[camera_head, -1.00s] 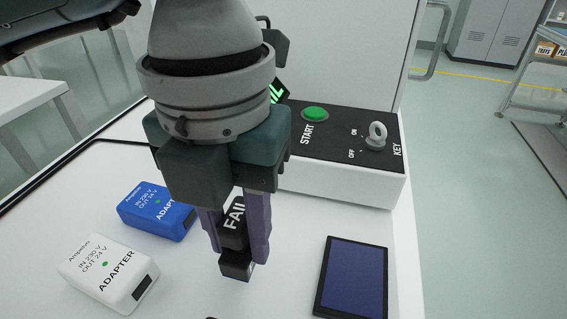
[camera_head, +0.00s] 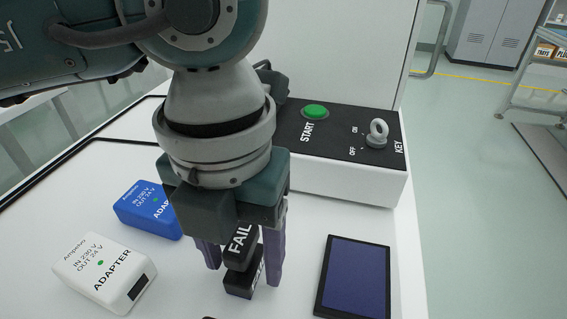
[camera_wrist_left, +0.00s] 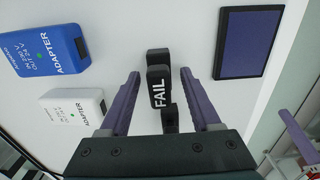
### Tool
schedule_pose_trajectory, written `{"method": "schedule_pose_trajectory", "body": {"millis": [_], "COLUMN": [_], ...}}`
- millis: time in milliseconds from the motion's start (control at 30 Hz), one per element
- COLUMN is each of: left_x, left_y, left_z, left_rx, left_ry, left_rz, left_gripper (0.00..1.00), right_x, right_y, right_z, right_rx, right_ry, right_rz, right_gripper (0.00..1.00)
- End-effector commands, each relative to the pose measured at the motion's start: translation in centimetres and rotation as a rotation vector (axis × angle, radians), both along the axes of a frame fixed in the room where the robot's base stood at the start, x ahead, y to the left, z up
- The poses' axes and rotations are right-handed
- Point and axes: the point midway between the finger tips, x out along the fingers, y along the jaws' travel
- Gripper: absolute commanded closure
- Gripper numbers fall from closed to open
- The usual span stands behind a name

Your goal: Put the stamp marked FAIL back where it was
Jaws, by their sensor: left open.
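The black stamp with the white word FAIL (camera_head: 240,244) appears to stand on the white table, between the adapters and the dark blue pad. My left gripper (camera_head: 243,272) is open, with its purple fingers on either side of the stamp. In the left wrist view the FAIL stamp (camera_wrist_left: 159,88) lies between the spread fingers (camera_wrist_left: 159,74), with a visible gap on each side. A second small dark piece (camera_wrist_left: 170,119) shows just below it; I cannot tell what it is. A purple part at the right edge of the wrist view may be my right gripper, mostly cut off.
A blue adapter (camera_head: 147,208) and a white adapter (camera_head: 103,272) lie to the left. The dark blue pad (camera_head: 354,278) in its black frame lies to the right. Behind stands a control box (camera_head: 340,180) with a green START button (camera_head: 314,111) and a key switch (camera_head: 377,134).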

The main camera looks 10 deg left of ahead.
Motion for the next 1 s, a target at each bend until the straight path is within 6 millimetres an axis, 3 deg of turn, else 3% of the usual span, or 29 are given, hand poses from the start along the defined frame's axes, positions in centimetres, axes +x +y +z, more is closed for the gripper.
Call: {"method": "schedule_pose_trajectory", "body": {"millis": [267, 700, 1000], "left_x": [0.0, 0.0, 0.0], "left_y": [0.0, 0.0, 0.0], "left_z": [1.7, 10.8, 12.4], "left_rx": [-0.001, -0.001, 0.000], "left_ry": [-0.002, -0.003, 0.000], "left_rz": [-0.002, -0.001, 0.000], "left_gripper": [0.36, 0.36, 0.36], "right_x": [0.0, 0.0, 0.0], "right_y": [0.0, 0.0, 0.0], "right_z": [0.6, 1.8, 1.9], "right_rx": [0.000, 0.000, 0.000], "right_ry": [0.000, 0.000, 0.000], "right_rz": [0.000, 0.000, 0.000], "right_gripper": [0.00, 0.00, 0.00]}}
